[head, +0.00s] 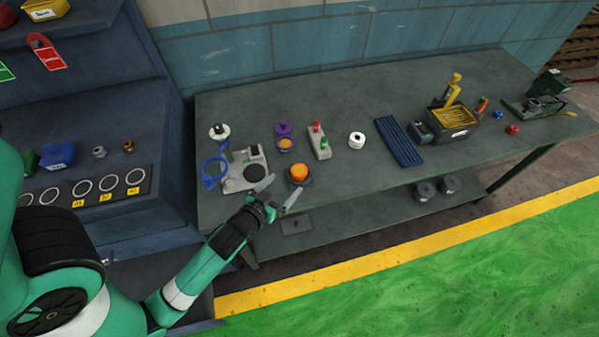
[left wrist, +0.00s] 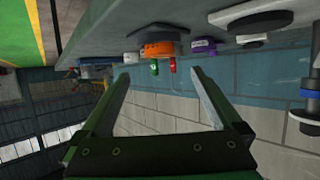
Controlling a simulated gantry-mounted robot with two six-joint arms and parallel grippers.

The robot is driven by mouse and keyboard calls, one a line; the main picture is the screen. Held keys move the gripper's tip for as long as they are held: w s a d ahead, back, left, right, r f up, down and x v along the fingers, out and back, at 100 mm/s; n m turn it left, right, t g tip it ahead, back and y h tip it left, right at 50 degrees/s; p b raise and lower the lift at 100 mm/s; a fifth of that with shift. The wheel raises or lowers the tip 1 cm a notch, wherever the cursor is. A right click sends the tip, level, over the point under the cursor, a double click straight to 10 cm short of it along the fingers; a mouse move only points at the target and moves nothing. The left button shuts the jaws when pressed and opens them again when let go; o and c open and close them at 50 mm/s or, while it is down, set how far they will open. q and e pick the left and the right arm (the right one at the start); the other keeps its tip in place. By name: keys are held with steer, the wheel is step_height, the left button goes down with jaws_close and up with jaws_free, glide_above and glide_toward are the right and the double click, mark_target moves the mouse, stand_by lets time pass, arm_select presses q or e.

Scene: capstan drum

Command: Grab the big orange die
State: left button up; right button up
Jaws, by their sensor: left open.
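The big orange die (head: 299,171) is a round orange piece with a dark base, near the front edge of the workbench in the head view. In the left wrist view the orange die (left wrist: 159,49) shows upside down, beyond and between my fingertips. My left gripper (head: 280,189) is open and empty, just in front of the die and a little to its left. Its two fingers (left wrist: 160,76) point toward the die in the left wrist view, apart from it. My right gripper is in neither view.
A grey device (head: 244,170) with a blue clamp stands left of the die. A purple-ringed piece (head: 284,129), a block with red and green knobs (head: 320,142) and a white round piece (head: 357,140) stand behind it. Right of the die, the bench front is clear up to the blue ribbed tray (head: 399,142).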

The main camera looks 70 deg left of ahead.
mark_target(301, 168)
arm_select(q)
steer(key=x, duration=0.3)
steer(key=shift+w+a+f, duration=0.1)
steer(key=shift+w+a, duration=0.15)
steer(key=shift+w, duration=0.1)
steer(key=shift+w+a+f+b, duration=0.15)
steer(key=shift+b, duration=0.2)
steer(key=b+x, duration=0.1)
steer(key=x, duration=0.3)
steer(key=shift+w+a, duration=0.2)
steer(key=shift+w, duration=0.05)
jaws_close()
